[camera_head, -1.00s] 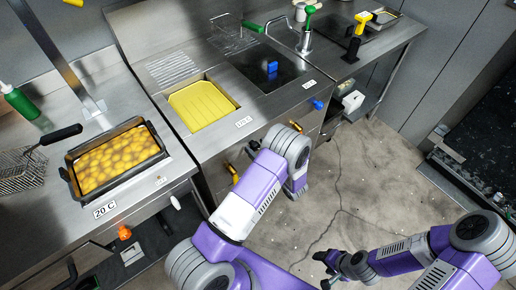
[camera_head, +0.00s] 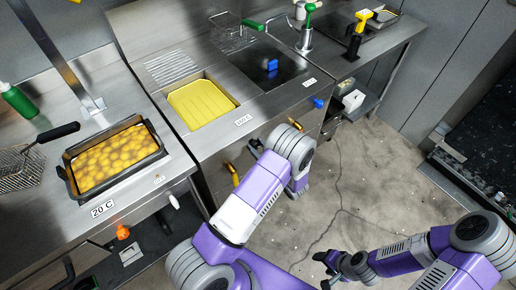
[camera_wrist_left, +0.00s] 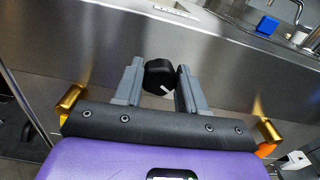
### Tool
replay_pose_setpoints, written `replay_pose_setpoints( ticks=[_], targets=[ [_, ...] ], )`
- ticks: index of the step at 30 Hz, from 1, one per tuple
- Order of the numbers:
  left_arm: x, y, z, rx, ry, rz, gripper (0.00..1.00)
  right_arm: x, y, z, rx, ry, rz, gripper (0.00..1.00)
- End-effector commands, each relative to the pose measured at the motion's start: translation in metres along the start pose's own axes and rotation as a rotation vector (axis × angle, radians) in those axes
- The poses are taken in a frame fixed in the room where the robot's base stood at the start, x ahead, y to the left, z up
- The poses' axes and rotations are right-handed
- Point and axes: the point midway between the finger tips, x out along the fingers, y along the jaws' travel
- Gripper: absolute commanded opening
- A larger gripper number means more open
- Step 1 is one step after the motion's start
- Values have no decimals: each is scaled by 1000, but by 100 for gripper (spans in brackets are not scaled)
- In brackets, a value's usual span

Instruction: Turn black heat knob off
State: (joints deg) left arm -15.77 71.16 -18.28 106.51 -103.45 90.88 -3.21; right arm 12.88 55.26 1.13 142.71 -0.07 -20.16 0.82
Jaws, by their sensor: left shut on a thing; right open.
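The black heat knob (camera_wrist_left: 160,74) has a white pointer mark and sits on the steel front panel in the left wrist view. The mark is tilted, pointing to the lower right. My left gripper (camera_wrist_left: 158,84) has its two grey fingers on either side of the knob and is shut on it. In the head view my left gripper (camera_head: 254,147) is at the front of the middle counter, and the knob is hidden by my arm. My right gripper (camera_head: 330,272) is open and empty above the floor at the bottom, well away from the counter.
A yellow griddle tray (camera_head: 203,104) is set in the middle counter, with a small temperature label (camera_head: 244,120) in front. A fryer pan (camera_head: 72,165) is at the left. Brass handles flank the knob; one (camera_head: 296,124) shows at the right. The floor (camera_head: 385,200) is clear.

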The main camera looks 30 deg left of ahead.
Motion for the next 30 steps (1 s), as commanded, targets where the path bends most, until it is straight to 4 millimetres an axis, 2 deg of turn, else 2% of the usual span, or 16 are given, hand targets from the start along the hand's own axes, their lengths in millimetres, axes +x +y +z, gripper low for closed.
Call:
replay_pose_setpoints(
  ticks=[30],
  targets=[
    [2,4,-4,-965,-6,0,10,74,28,-3,0,0,0,62]
  ],
)
